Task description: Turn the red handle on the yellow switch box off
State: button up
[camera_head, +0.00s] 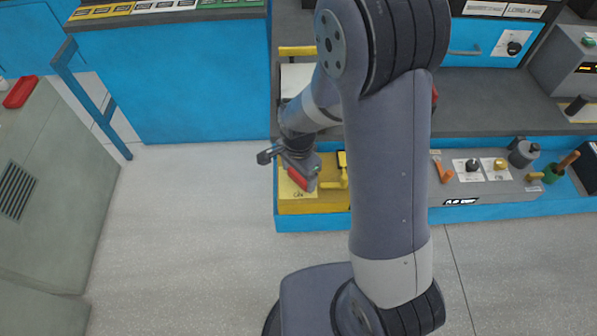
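The yellow switch box (312,206) stands low in front of the grey bench, at the middle of the head view. Its red handle (298,179) shows as a short slanted red bar on the left part of the box top. My gripper (306,172) reaches down from behind my arm and is right at the handle, overlapping it in the picture. I cannot tell whether it touches the handle or whether the fingers are open or shut. A yellow lever (343,178) stands on the right part of the box. My arm hides what lies just right of it.
A grey control panel (485,187) with an orange lever (442,171) and knobs stands to the right. A blue cabinet (200,80) with labelled rows is behind left. A grey cabinet (50,190) stands at far left. The floor (180,230) in front is clear.

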jog(key=c, duration=0.6)
jog(key=shift+o, duration=0.2)
jog(key=shift+n, duration=0.3)
jog(key=n+b, duration=0.1)
jog(key=n, duration=0.3)
jog(key=shift+w+b, duration=0.1)
jog(key=shift+b, duration=0.25)
jog(key=shift+w+n+b, duration=0.1)
jog(key=shift+n+b, duration=0.4)
jog(key=shift+n, duration=2.2)
jog(key=o, duration=1)
jog(key=shift+d, duration=0.1)
